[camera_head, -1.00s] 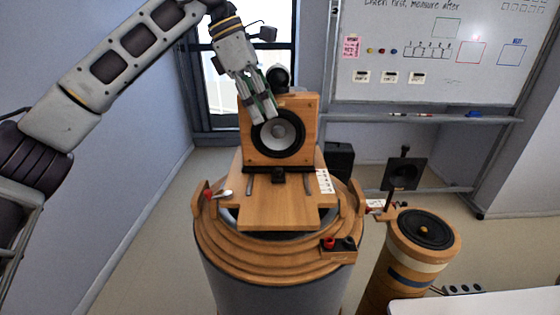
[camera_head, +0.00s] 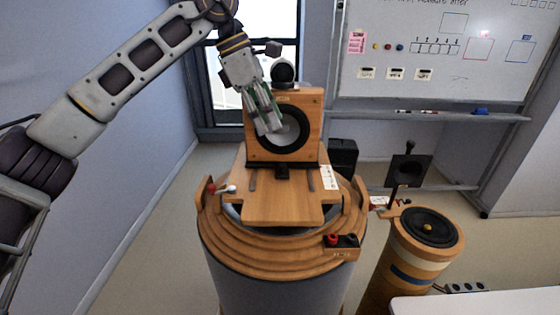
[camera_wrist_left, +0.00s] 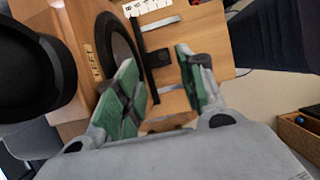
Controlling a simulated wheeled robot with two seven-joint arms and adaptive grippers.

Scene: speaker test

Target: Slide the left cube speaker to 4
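The wooden cube speaker (camera_head: 297,130) with a round black-rimmed cone stands upright on a wooden slide board (camera_head: 280,205) atop a round drum. Its cone (camera_wrist_left: 119,38) and a "LEFT" label (camera_wrist_left: 94,62) show in the left wrist view. A small number scale (camera_head: 329,177) lies at the board's right edge; it also shows in the wrist view (camera_wrist_left: 146,7). My left gripper (camera_head: 267,118) hangs in front of the speaker's cone. In the wrist view its green-padded fingers (camera_wrist_left: 162,88) are apart, with nothing gripped between them. I cannot tell whether they touch the speaker. My right gripper is not in view.
A terminal block (camera_head: 341,244) is on the drum's front rim. A cylindrical speaker (camera_head: 428,227) stands right, beside a black panel (camera_head: 405,170) on a post. A white surface (camera_head: 480,305) lies bottom right.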

